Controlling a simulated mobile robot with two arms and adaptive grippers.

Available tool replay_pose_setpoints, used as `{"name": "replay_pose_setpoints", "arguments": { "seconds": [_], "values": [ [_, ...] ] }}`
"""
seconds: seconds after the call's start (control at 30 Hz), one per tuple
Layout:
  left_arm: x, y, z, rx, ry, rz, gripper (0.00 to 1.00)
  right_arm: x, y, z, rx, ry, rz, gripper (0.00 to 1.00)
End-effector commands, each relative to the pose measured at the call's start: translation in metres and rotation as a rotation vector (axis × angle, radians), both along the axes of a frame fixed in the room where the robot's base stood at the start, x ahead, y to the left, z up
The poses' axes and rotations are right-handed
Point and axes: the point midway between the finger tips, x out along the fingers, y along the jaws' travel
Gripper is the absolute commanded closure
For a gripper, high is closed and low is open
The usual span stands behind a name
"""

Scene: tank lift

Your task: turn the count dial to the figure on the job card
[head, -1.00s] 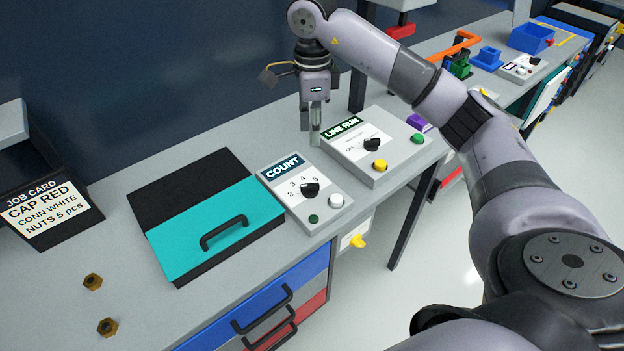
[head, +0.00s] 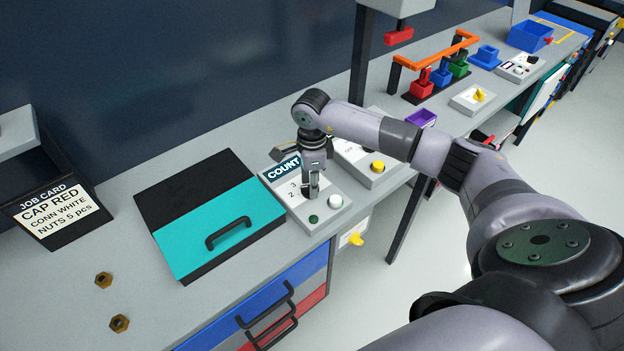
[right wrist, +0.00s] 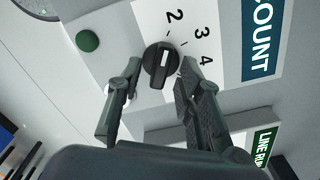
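The job card (head: 53,210) at the left reads CAP RED, CONN WHITE, NUTS 5 pcs. The count panel (head: 325,219) stands on the bench right of the teal-lidded box. Its black count dial (right wrist: 160,60) shows in the right wrist view, with figures 2, 3 and 4 visible; the 5 is hidden behind a finger. My right gripper (head: 312,192) is over the panel and hides the dial in the head view. Its fingers (right wrist: 159,70) are open, one on each side of the dial. My left gripper is not in view.
The count panel has a green button (head: 313,218) and a white button (head: 335,201). The line run panel (head: 374,178) stands just right. A teal and black box (head: 205,222) with a handle is to the left. Two brass nuts (head: 103,280) lie at the front left.

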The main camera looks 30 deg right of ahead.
Motion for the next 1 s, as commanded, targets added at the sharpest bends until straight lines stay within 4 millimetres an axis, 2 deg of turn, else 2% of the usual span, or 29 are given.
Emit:
{"name": "replay_pose_setpoints", "arguments": {
  "seconds": [0.23,0.7,1.0],
  "values": [
    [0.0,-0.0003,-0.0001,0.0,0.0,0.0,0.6,-0.0001,0.0002,-0.0007,0.0,0.0,0.0,0.68],
    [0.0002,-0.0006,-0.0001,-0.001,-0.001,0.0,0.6,-0.0001,0.0,-0.0002,0.0,0.001,-0.001,0.99],
    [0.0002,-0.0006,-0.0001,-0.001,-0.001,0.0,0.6,0.0,-0.0001,-0.0001,0.0,0.001,-0.001,1.0]
  ]
}}
